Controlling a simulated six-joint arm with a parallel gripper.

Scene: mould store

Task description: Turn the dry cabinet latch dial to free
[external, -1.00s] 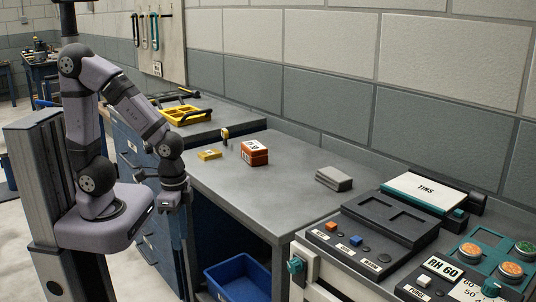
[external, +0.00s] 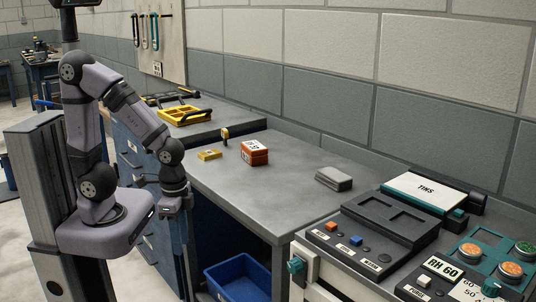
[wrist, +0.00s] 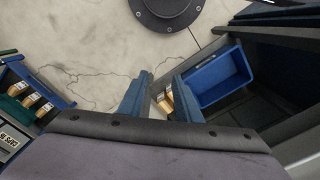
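A teal knob (external: 296,265) sits on the front of the pale cabinet (external: 312,272) at lower right in the external view; it may be the latch dial, but I cannot read its setting.
The grey bench (external: 285,195) holds an orange-brown box (external: 254,154), a yellow block (external: 209,155) and a grey block (external: 333,179). A blue bin (external: 238,277) is below it; it also shows in the wrist view (wrist: 222,78).

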